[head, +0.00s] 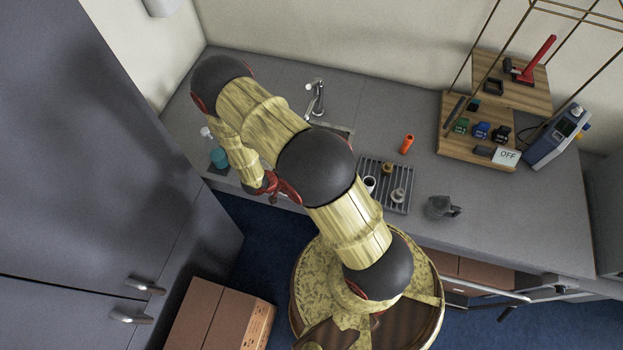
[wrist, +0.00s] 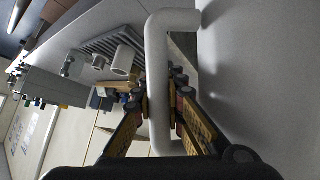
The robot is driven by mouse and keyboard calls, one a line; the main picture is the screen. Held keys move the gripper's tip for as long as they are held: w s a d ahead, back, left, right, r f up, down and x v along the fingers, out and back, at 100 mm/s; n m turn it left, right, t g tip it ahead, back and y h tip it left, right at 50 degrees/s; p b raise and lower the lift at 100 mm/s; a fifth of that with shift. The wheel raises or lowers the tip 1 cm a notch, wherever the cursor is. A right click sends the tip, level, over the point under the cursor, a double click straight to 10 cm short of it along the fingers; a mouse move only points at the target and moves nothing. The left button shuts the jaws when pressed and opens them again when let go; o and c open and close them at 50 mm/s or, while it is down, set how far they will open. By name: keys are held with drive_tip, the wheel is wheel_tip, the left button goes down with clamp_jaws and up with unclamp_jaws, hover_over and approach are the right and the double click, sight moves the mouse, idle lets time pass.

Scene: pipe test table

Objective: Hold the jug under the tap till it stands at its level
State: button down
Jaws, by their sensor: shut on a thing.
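My gripper (wrist: 158,108) is shut on the upright handle of a pale grey jug (wrist: 265,75), with one finger on each side of the handle. The jug's body fills the right of the wrist view; its rim and any water in it cannot be made out. In the head view my gripper (head: 280,187) is near the counter's front edge, partly covered by my arm, and I cannot make out the jug. The chrome tap (head: 317,96) stands at the back of the counter. The sink (head: 342,131) below it is mostly hidden by my arm.
A slatted rack (head: 398,170) holds small cups, right of my arm. An orange cylinder (head: 407,144) and a dark grey pitcher (head: 441,207) stand near it. A teal-based bottle (head: 219,157) stands left of my gripper. Tall grey cabinets (head: 85,150) close off the left.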

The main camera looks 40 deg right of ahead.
drive_tip(key=w+d+f+b, duration=0.6)
drive_tip(key=w+d+f, duration=0.2)
drive_tip(key=d, duration=0.4)
drive_tip(key=shift+w+f+b, duration=0.35)
drive_tip(key=shift+w+b, duration=0.05)
drive_tip(key=shift+w, duration=0.3)
idle(0.3)
idle(5.8)
